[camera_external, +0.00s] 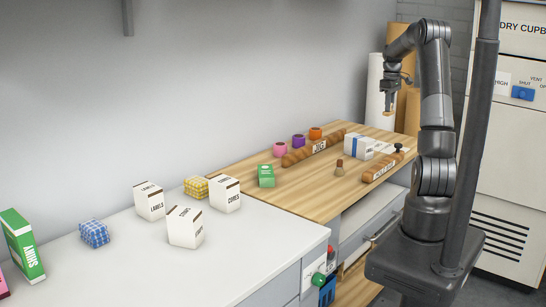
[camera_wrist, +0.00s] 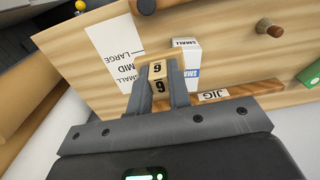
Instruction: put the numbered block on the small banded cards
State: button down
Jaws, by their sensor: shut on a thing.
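My gripper (camera_external: 389,105) is raised above the far end of the wooden worktop. It is shut on a small tan numbered block (camera_wrist: 158,78), whose faces show a 6 or 9. The block also shows small in the external view (camera_external: 388,113). In the wrist view a white box-like stack marked SMALL (camera_wrist: 186,44), with blue on its side, lies beyond the block, partly hidden by it. In the external view a white stack with a blue band (camera_external: 358,146) stands on the worktop, below and left of my gripper. The block is apart from it.
A white sheet reading LARGE, MID, SMALL (camera_wrist: 113,50) lies beside the stack. Around it are a long brown JIG piece (camera_external: 318,148), another brown piece (camera_external: 381,168), a brown-handled tool (camera_external: 339,168), a green box (camera_external: 266,176) and coloured rolls (camera_external: 298,140). White boxes (camera_external: 185,228) stand on the nearer counter.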

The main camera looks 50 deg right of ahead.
jog(key=w+a+f, duration=0.1)
jog(key=w+f, duration=0.1)
jog(key=w, duration=0.1)
jog(key=w+a+f, duration=0.1)
jog(key=w+f, duration=0.1)
jog(key=w, duration=0.2)
jog(key=w+a+f, duration=0.2)
jog(key=w, duration=0.1)
jog(key=shift+w+f, duration=0.35)
jog(key=shift+f, duration=2.05)
jog(key=shift+f, duration=0.1)
jog(key=c, duration=1.3)
grip_release()
jog(key=shift+c, duration=0.2)
